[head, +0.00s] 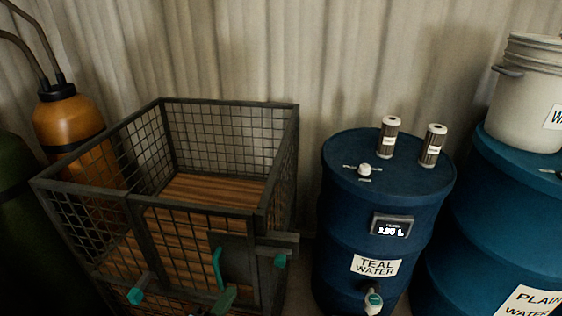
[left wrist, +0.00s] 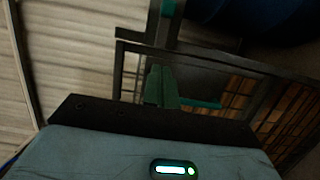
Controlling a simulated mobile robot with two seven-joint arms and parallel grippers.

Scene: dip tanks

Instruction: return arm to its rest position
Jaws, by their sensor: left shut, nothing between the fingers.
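My left gripper (head: 225,298) shows at the bottom edge of the head view as dark green fingertips, low in front of the wire cage (head: 200,208). In the left wrist view its green fingers (left wrist: 161,86) are shut together with nothing between them. A teal handle (head: 217,268) on the cage's front is close to the fingertips; in the wrist view it shows just beyond them (left wrist: 203,103). I cannot tell whether they touch. The rest of my left arm is out of the head view. My right gripper is in neither view.
The open-topped cage has a bare slatted wood floor. Teal-ended bars (head: 137,295) jut from its front. Right of it stand a blue TEAL WATER drum (head: 340,220) with two cartridges (head: 388,138) on top, and another drum (head: 480,240) bearing a white bucket (head: 520,105). An orange cylinder (head: 66,118) stands left.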

